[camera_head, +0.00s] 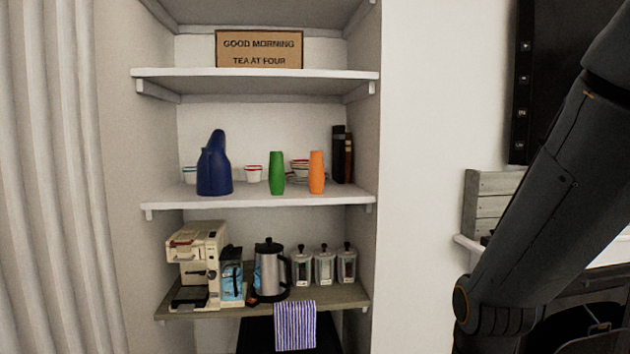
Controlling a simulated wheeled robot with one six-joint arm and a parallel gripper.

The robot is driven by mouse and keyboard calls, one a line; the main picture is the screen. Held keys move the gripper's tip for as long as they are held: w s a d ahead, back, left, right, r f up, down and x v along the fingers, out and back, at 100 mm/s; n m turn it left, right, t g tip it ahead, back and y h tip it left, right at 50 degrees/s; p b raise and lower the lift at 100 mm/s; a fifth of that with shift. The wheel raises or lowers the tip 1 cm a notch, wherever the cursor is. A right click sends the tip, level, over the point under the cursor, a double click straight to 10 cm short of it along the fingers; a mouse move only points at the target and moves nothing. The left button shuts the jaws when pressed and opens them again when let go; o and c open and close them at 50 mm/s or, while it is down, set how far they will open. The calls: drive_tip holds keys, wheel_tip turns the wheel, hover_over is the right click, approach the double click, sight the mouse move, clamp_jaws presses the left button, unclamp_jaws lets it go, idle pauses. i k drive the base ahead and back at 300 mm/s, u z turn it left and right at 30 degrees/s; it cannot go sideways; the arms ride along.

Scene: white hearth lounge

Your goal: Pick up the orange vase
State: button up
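The orange vase (316,173) stands upright on the middle white shelf (255,201), right of its centre and near the front edge. A green vase (277,173) of similar shape stands just left of it, with a gap between them. Stacked bowls (299,168) show partly behind the orange vase. My dark arm fills the right side of the view, well apart from the shelf. My gripper is not in the picture.
A blue jug-like vessel (214,170) and a small bowl (253,174) stand left on the same shelf. Dark books (338,155) stand behind right. The alcove's right wall is close. A sign (259,49) sits above; a coffee machine (196,262), kettle (269,270) and jars (324,265) below.

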sight(316, 175)
drive_tip(key=u, duration=0.95)
drive_tip(key=i, duration=0.55)
drive_tip(key=z, duration=0.25)
